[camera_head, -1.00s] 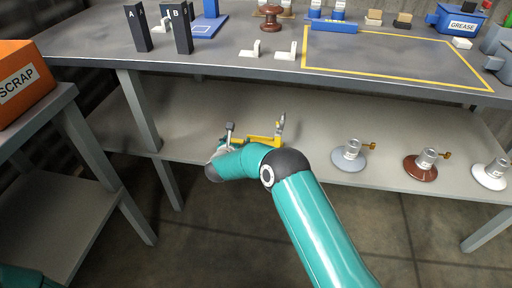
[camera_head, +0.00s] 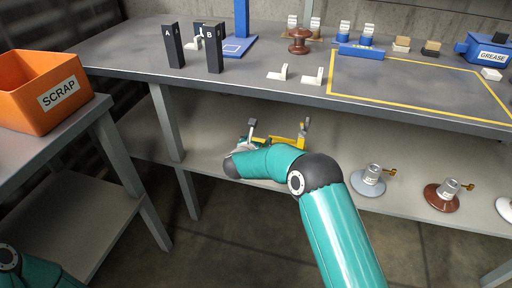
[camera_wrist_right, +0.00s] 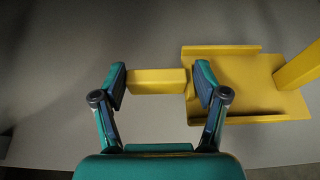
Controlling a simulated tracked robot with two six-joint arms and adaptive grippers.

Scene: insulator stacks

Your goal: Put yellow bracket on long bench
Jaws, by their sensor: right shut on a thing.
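The yellow bracket (camera_head: 287,143) is low in front of the long bench (camera_head: 240,86), over its lower shelf. My right gripper (camera_head: 278,126) is shut on it. In the right wrist view, the right gripper (camera_wrist_right: 160,82) has a finger at each end of a narrow yellow bar of the bracket (camera_wrist_right: 157,81). The bracket's wider plate and an upright part extend to the right there. My forearm hides part of the bracket in the head view. I cannot tell whether the bracket touches the shelf. My left gripper is not in view.
The bench top carries black posts A (camera_head: 174,46) and B (camera_head: 213,49), white brackets (camera_head: 313,78) and a yellow-outlined area (camera_head: 420,88), mostly clear. Insulators (camera_head: 369,180) stand on the lower shelf (camera_head: 330,150). An orange SCRAP bin (camera_head: 45,100) sits on the left table.

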